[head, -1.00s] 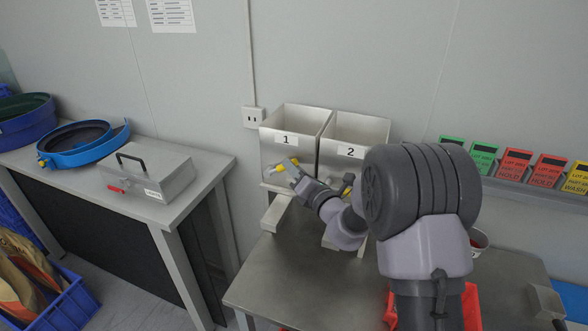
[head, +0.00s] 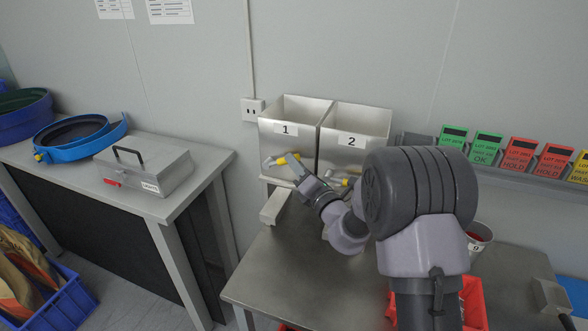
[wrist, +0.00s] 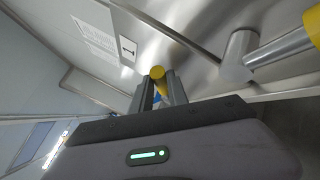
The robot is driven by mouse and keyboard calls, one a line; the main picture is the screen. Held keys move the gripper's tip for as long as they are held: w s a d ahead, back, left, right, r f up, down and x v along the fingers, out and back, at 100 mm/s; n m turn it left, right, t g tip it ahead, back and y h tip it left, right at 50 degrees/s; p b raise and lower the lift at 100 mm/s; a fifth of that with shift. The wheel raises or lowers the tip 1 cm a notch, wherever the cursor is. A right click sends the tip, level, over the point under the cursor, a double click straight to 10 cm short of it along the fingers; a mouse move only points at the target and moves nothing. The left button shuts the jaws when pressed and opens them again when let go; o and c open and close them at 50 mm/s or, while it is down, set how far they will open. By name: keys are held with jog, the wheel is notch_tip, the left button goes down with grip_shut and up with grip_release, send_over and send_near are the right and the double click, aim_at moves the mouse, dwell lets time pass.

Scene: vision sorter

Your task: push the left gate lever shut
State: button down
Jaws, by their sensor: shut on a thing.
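The left gate lever (head: 280,161), silver with a yellow grip, is on the front of the steel bin marked 1 (head: 305,110). My gripper (head: 288,166) is at this lever, its fingers at the yellow grip. In the wrist view my gripper (wrist: 157,84) is shut on the yellow grip (wrist: 157,72), whose round end shows between the fingertips. The fingers hide part of the grip. The right gate lever (head: 344,182) is on the bin marked 2 (head: 362,120), partly hidden by my arm. Whether the left gate is fully shut cannot be told.
A steel chute (head: 274,207) projects below bin 1. Another silver lever with a yellow grip (wrist: 240,58) is close on the right in the wrist view. The steel table (head: 275,275) is clear in front. A red crate (head: 473,305) is partly behind my arm.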

jog(key=f+m+t+b, duration=0.1)
jog(key=f+m+b, duration=0.1)
jog(key=shift+s+d+f+t+b, duration=0.1)
jog(key=shift+d+f+t+b, duration=0.1)
jog(key=shift+d+t+b, duration=0.15)
jog(key=c, duration=1.6)
grip_release()
jog(key=shift+o, duration=0.2)
jog(key=shift+r, duration=0.1)
notch_tip(320, 180, up, 4)
jog(key=p, duration=0.3)
jog(key=s+d, duration=0.2)
jog(key=s, duration=1.4)
jog(key=shift+d+r, duration=0.2)
jog(key=shift+r, duration=0.25)
jog(key=shift+w, duration=0.1)
